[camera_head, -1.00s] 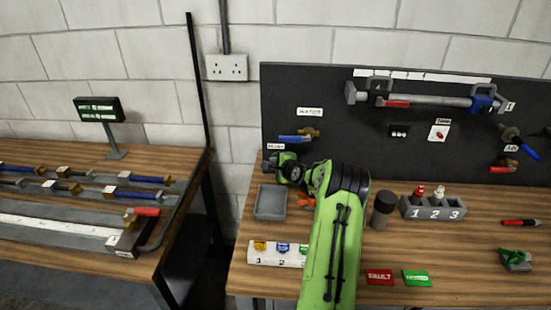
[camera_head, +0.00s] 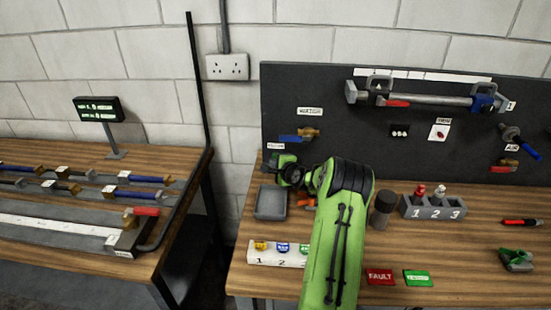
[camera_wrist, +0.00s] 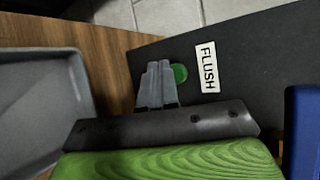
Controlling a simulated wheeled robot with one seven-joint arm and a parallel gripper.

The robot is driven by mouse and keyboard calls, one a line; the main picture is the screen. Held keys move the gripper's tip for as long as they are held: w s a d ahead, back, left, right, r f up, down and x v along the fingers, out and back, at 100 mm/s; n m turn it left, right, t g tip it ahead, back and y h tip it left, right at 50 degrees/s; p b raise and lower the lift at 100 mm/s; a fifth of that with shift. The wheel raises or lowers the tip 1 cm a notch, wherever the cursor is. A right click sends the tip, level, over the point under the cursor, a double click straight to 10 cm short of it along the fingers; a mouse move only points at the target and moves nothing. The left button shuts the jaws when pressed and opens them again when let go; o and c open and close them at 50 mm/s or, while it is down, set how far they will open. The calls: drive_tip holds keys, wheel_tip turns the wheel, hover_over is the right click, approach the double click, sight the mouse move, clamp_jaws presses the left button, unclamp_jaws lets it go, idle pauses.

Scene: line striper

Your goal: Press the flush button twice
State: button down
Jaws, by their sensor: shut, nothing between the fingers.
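The round green flush button (camera_wrist: 180,73) is on the dark panel in the wrist view, beside the white FLUSH label (camera_wrist: 208,67). My gripper (camera_wrist: 160,68) is shut and empty. Its fingertips are just left of the button in the picture and cover part of its edge. I cannot tell whether they touch it. In the head view my gripper (camera_head: 272,162) is at the lower left of the panel, just below the small FLUSH label (camera_head: 275,146), and hides the button there.
The dark panel (camera_head: 375,155) stands upright behind the bench (camera_head: 450,280). A blue-handled valve (camera_head: 297,138) sticks out above my gripper. A grey tray (camera_head: 270,203) lies just below it. A dark cylinder (camera_head: 383,210) and a numbered holder (camera_head: 434,211) stand to the right.

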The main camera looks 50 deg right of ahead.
drive_tip(key=shift+s+a+b, duration=0.35)
drive_tip(key=shift+s+a, duration=0.45)
drive_tip(key=shift+a, duration=0.2)
drive_tip(key=shift+s+a+b, duration=0.3)
drive_tip(key=shift+s+a, duration=0.5)
drive_tip(key=shift+a, duration=0.15)
